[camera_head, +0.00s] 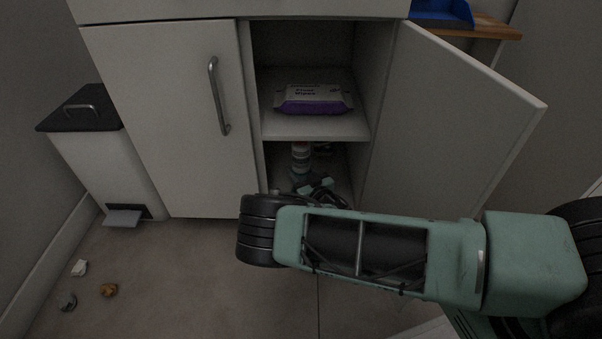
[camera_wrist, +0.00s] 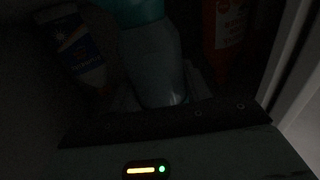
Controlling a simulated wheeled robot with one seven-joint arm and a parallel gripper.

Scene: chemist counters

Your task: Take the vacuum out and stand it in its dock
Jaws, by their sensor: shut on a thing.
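The vacuum appears to be the pale upright body with teal bands (camera_head: 300,158) in the dark lower compartment of the open cabinet. In the wrist view it seems to be the grey body with the teal top (camera_wrist: 155,62), straight ahead. My gripper (camera_head: 319,187) is inside that compartment, low at its front and shut on it. The contact is hard to see, as my arm and the darkness hide the lower part. No dock can be clearly made out.
The right cabinet door (camera_head: 455,110) stands open beside my arm; the left door (camera_head: 165,110) is shut. Wipes (camera_head: 313,98) lie on the shelf (camera_head: 315,127) above. A white bottle (camera_wrist: 75,45) and a red bottle (camera_wrist: 224,25) flank the vacuum. A bin (camera_head: 100,150) and litter (camera_head: 109,290) are left.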

